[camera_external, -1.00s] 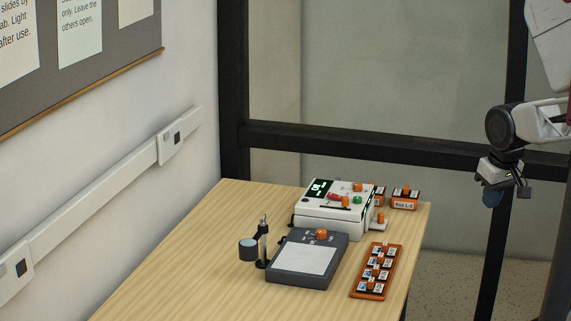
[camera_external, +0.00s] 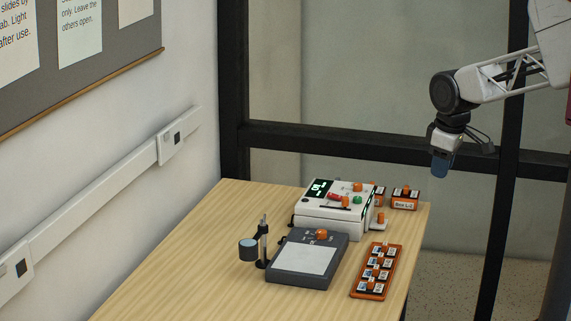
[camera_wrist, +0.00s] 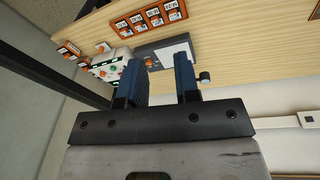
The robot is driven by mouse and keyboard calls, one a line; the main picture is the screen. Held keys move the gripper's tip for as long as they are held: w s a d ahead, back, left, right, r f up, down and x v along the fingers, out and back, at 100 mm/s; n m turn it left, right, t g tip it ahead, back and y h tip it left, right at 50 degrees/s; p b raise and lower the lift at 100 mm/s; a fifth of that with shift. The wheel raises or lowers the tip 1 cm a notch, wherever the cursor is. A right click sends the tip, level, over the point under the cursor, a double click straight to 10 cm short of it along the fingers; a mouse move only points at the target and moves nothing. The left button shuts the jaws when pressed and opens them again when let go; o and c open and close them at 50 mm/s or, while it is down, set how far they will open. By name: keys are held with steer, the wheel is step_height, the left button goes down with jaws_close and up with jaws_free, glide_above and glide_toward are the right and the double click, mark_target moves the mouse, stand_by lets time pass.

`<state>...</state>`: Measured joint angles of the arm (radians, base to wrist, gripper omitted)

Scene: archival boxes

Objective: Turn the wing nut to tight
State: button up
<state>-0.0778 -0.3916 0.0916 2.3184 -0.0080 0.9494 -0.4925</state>
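I cannot make out a wing nut for certain in either view. A small dark stand (camera_external: 263,246) with an upright post and a round lens (camera_external: 248,249) on its side is on the table, at the left edge of a dark grey light box (camera_external: 295,279). The lens also shows in the wrist view (camera_wrist: 204,77), right of my fingers. My gripper (camera_external: 441,164) is in the air, right of and above the table's far right corner, well away from the stand. In the wrist view my gripper (camera_wrist: 157,65) has its two blue fingers apart with nothing held between them.
A white device (camera_external: 325,222) with coloured knobs stands behind the light box. An orange tray (camera_external: 367,295) of small labelled pieces lies to the right. Small orange boxes (camera_external: 405,201) sit at the far right corner. The left and front of the table (camera_external: 180,280) are clear.

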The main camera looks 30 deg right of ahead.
steer(key=w+a+n, duration=0.4)
steer(key=w+n, duration=0.1)
steer(key=w, duration=0.5)
steer(key=n+g, duration=0.2)
steer(key=n, duration=1.3)
glide_above(263, 217)
step_height(263, 217, down, 14)
steer(key=shift+f, duration=0.25)
steer(key=shift+f, duration=0.15)
steer(key=shift+f, duration=3.75)
jaws_close()
